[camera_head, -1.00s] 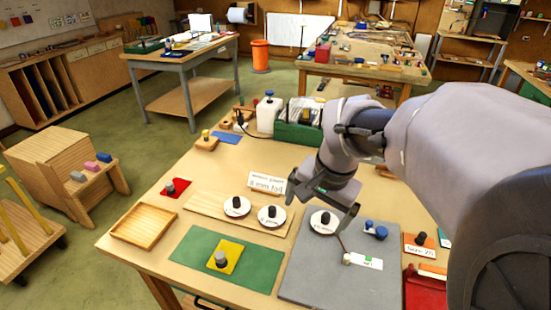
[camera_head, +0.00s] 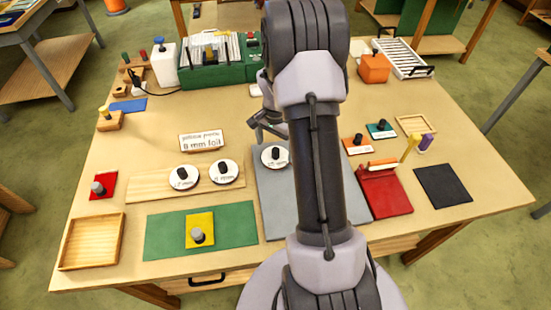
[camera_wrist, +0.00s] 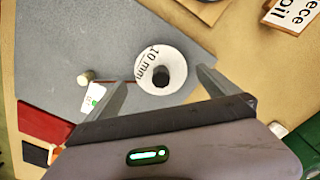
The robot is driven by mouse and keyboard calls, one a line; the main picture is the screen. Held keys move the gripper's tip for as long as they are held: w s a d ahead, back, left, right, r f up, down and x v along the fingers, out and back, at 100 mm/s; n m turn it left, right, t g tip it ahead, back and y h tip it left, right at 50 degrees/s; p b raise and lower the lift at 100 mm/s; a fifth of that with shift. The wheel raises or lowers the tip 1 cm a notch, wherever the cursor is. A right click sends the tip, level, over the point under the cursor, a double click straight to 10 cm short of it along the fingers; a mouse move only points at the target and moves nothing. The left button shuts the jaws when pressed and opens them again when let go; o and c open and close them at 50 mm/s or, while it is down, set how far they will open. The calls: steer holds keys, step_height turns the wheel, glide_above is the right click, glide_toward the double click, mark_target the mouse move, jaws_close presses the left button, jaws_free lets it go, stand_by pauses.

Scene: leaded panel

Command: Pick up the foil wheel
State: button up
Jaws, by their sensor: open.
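Three white foil wheels with black knobs show in the head view: two on a wooden board (camera_head: 143,188), a left wheel (camera_head: 176,181) and a middle wheel (camera_head: 229,176), and one on the grey mat (camera_head: 268,196). The grey-mat wheel (camera_head: 268,159) is labelled "10 mm" in the wrist view (camera_wrist: 174,58). A card (camera_head: 201,141) behind the board reads "8 mm foil". My gripper (camera_head: 262,128) is open and empty, close to the grey-mat wheel. In the wrist view the fingers (camera_wrist: 161,78) frame this wheel; I cannot tell the height gap. My arm hides part of the mat.
A red block (camera_head: 385,192), a dark pad (camera_head: 442,186) and an orange card (camera_head: 358,146) lie right of my arm. A green mat (camera_head: 160,236) with a yellow square and a wooden tray (camera_head: 92,243) are at front left. A green rack (camera_head: 218,72) stands behind.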

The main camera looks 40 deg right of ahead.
mark_target(275, 150)
step_height(275, 150, down, 5)
steer(key=shift+w+d+r+b, duration=0.1)
steer(key=shift+r+b, duration=0.05)
steer(key=shift+b, duration=0.4)
steer(key=shift+r, duration=0.1)
steer(key=c, duration=1.1)
step_height(275, 150, up, 4)
steer(key=shift+f+p, duration=0.1)
steer(key=shift+p, duration=0.55)
steer(key=s, duration=1)
steer(key=s+a+r, duration=0.1)
steer(key=s, duration=0.5)
steer(key=shift+r, duration=0.1)
